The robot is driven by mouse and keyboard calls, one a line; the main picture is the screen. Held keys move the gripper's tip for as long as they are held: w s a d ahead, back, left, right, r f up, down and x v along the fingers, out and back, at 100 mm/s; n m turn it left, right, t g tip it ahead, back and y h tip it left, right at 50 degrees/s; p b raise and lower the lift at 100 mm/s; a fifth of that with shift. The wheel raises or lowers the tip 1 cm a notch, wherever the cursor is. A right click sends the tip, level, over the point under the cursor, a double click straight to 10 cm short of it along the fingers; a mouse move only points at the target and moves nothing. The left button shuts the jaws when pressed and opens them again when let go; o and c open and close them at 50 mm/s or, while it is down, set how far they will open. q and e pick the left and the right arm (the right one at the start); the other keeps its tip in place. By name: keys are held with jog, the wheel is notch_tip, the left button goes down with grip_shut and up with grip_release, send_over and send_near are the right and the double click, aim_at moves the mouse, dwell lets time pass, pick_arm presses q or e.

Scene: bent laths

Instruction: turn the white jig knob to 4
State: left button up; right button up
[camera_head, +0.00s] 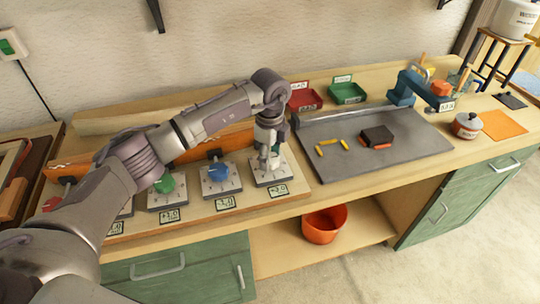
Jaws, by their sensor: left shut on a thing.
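My left gripper (268,158) points down over the rightmost jig plate (264,181) on the workbench. It is shut on the white jig knob, which is mostly hidden by the fingers; only a little pale surface shows around them. The knob's pointer and the number it stands at cannot be made out. A small card (277,190) lies in front of this jig, its print too small to read surely. My right gripper is not in view.
A blue-knob jig (217,172) and a green-knob jig (165,184) stand to the left, close by. A grey mat (400,160) with a dark block (377,135) lies to the right. Red (305,100) and green (347,94) bins stand behind. An orange bucket (324,224) sits below.

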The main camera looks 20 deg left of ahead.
pick_arm(q)
jog(key=shift+c, duration=0.9)
